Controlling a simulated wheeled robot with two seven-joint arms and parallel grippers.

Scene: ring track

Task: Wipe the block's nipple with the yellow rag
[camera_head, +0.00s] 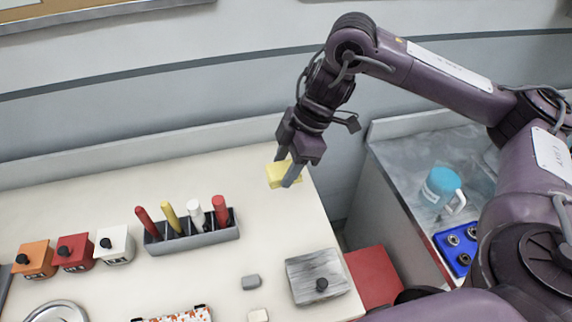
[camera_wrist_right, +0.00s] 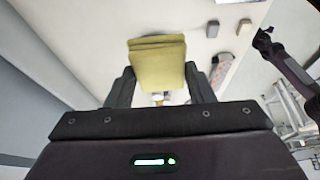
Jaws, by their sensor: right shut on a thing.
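The yellow rag (camera_head: 277,175) is a small folded block of cloth near the back right corner of the table. My right gripper (camera_head: 287,170) is shut on it, and the rag also shows between the fingers in the right wrist view (camera_wrist_right: 157,62). The gripper points down; I cannot tell whether the rag touches the table. A grey metal block (camera_head: 312,275) with a small dark nipple (camera_head: 322,285) on its top lies at the table's right edge, nearer to me than the rag and apart from it. My left gripper does not show in the head view.
A grey rack (camera_head: 200,238) holds red, yellow and white sticks left of the rag. Orange, red and white boxes (camera_head: 115,245) stand further left. A light blue mug (camera_head: 440,187) and blue tray (camera_head: 460,245) are on the right counter.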

